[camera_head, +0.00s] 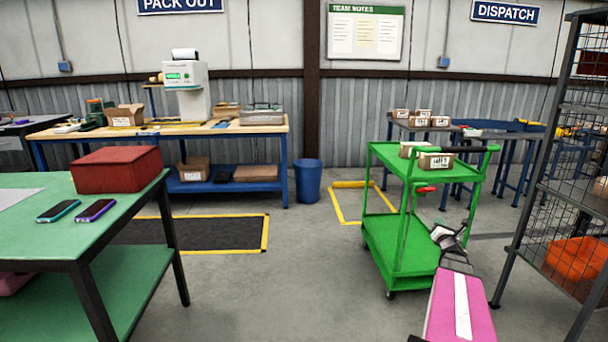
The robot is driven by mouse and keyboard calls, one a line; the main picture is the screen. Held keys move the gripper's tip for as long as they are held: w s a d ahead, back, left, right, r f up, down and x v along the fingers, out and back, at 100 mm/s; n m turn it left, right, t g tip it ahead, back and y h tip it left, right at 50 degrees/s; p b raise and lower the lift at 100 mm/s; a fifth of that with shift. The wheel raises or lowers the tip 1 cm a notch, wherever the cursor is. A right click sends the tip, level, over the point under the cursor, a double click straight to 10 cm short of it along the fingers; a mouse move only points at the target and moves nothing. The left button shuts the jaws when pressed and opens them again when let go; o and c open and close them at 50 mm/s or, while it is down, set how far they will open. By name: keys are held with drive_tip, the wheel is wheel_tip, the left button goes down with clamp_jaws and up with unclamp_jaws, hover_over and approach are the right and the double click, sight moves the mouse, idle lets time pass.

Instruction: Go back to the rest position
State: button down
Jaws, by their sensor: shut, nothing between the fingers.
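My arm reaches in from the bottom right, with a pink link that carries a white stripe. At its far end is my gripper (446,238), small, grey and dark, in front of the green cart (395,240). It looks shut and empty. Its fingertips are hard to make out at this size. Cartons (436,160) stand on the cart's top shelf, beyond and above my gripper, apart from it.
A green table (105,215) with a red box (117,168) and two phones (95,210) stands at left. A wire-mesh rack (560,200) with an orange bin (577,258) is close at right. A blue bin (308,181) stands behind. The middle floor is clear.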

drive_tip(key=s+a+f+m+g, duration=0.2)
drive_tip(key=a+f+m+g, duration=0.15)
drive_tip(key=a+m, duration=0.25)
drive_tip(key=s+a+f+m+g+h, duration=0.1)
drive_tip(key=a+f+m+g, duration=0.25)
drive_tip(key=a+m, duration=0.35)
drive_tip(key=s+a+f+m+g, duration=0.2)
drive_tip(key=a+f+m+g, duration=0.15)
drive_tip(key=a+m, duration=0.25)
drive_tip(key=s+a+f+m+g+y, duration=0.3)
drive_tip(key=s+a+m+g, duration=0.6)
drive_tip(key=s+a, duration=0.8)
drive_tip(key=a+m, duration=0.2)
drive_tip(key=shift+a+f+g, duration=0.2)
drive_tip(key=shift+a+g, duration=0.1)
drive_tip(key=shift+g, duration=0.05)
